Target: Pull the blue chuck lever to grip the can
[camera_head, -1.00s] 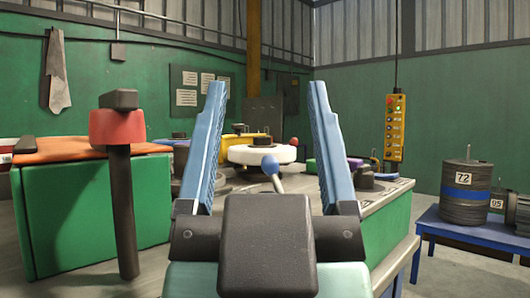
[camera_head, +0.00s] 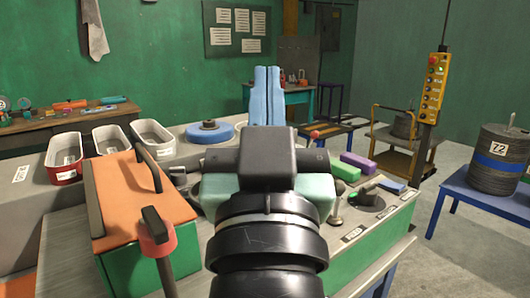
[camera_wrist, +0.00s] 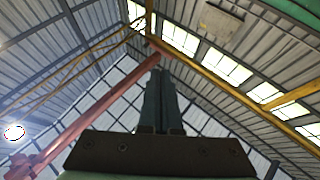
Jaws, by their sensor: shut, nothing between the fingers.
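My gripper (camera_head: 267,68) stands upright in the middle of the head view, its two blue fingers together with nothing between them. It also shows in the wrist view (camera_wrist: 160,72), shut and pointing up at the roof. The blue chuck lever is not visible in either current view; my gripper and wrist cover the middle of the bench. No can held in a chuck can be made out. A blue disc (camera_head: 210,132) with a dark knob sits behind my gripper to the left. A blue-banded drum marked 72 (camera_head: 497,165) stands on a blue table at the right.
A green box with an orange top (camera_head: 135,195) and a red-collared post (camera_head: 157,240) stand close at left. White-lined trays (camera_head: 110,139) lie behind. Green (camera_head: 345,172) and purple (camera_head: 358,161) blocks and a dark knob (camera_head: 368,192) are on the bench right. A yellow pendant (camera_head: 433,88) hangs beyond.

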